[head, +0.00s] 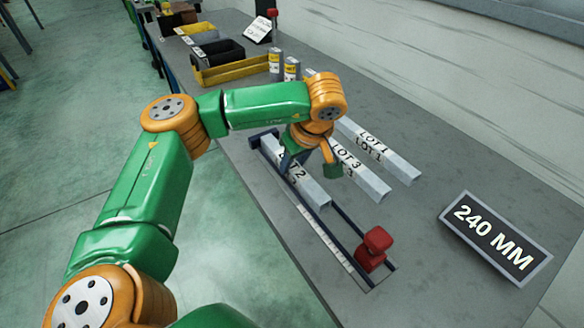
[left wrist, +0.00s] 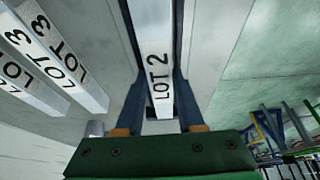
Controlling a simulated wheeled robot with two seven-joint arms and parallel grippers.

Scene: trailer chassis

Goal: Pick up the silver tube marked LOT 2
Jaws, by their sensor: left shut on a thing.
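The silver tube marked LOT 2 (head: 308,190) is a square bar at the long measuring fixture (head: 330,237), in line with its scale. I cannot tell whether it rests in the fixture or hangs just above it. My left gripper (head: 292,160) is over the tube and shut on it, partly hiding its middle and label. In the left wrist view the tube (left wrist: 154,50) runs between the two dark fingers (left wrist: 157,105), with LOT 2 readable. My right gripper is not in view.
Tubes marked LOT 3 (head: 358,174) and LOT 1 (head: 385,160) lie just right of the fixture. A red stop (head: 374,245) stands at its near end. A 240 MM sign (head: 495,237) is at right. Yellow (head: 232,71) and black bins stand at the back.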

